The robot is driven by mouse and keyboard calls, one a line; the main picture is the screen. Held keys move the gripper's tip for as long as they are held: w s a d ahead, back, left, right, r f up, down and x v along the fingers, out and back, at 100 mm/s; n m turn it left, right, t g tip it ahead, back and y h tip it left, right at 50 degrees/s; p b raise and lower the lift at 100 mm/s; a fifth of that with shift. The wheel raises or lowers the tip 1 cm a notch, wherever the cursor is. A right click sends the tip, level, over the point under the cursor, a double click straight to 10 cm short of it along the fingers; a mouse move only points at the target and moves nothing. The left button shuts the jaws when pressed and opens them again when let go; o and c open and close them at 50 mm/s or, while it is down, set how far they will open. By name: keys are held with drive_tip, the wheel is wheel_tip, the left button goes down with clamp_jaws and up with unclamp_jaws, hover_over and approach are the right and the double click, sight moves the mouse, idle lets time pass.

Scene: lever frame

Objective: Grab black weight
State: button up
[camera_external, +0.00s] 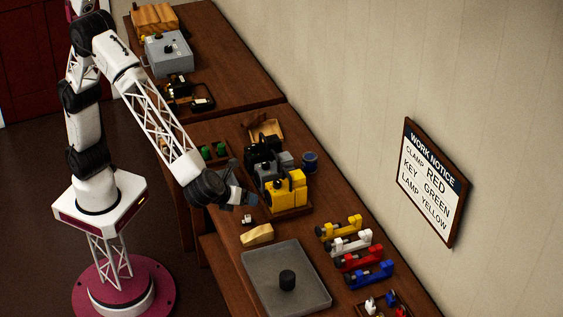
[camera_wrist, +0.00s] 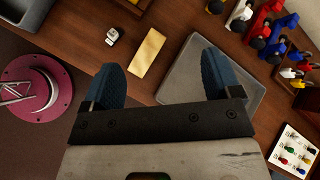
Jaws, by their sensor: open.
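A short black cylinder (camera_external: 287,280), which looks like the black weight, stands on a flat grey tray (camera_external: 262,262) near the front of the bench in the external view. My gripper (camera_external: 238,196) is open and empty, above the bench's left side and well behind the tray. In the wrist view my gripper's (camera_wrist: 160,80) two blue fingers are spread wide with nothing between them. The grey tray (camera_wrist: 190,50) shows beyond the right finger. The black cylinder does not show in the wrist view; the right finger covers part of the tray.
A yellow and black machine (camera_external: 285,190) stands close right of my gripper, with a blue cup (camera_external: 309,162) behind it. A pale wooden block (camera_external: 257,235) and a small white piece (camera_external: 248,219) lie near the tray. Yellow, white, red and blue clamps (camera_external: 358,258) line the right side.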

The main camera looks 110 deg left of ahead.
drive_tip(key=w+d+f+m+t+y, duration=0.15)
drive_tip(key=w+d+f+m, duration=0.25)
drive_tip(key=w+d+f, duration=0.4)
drive_tip(key=m+t, duration=0.3)
drive_tip(key=m, duration=0.2)
approach(282, 277)
drive_tip(key=x, duration=0.4)
drive_tip(key=shift+w+a+f, duration=0.1)
drive_tip(key=shift+a, duration=0.1)
drive_tip(key=shift+x, duration=1.3)
drive_tip(key=shift+a, duration=0.1)
drive_tip(key=shift+x, duration=2.5)
drive_tip(key=shift+f, duration=0.1)
drive_tip(key=c, duration=1.2)
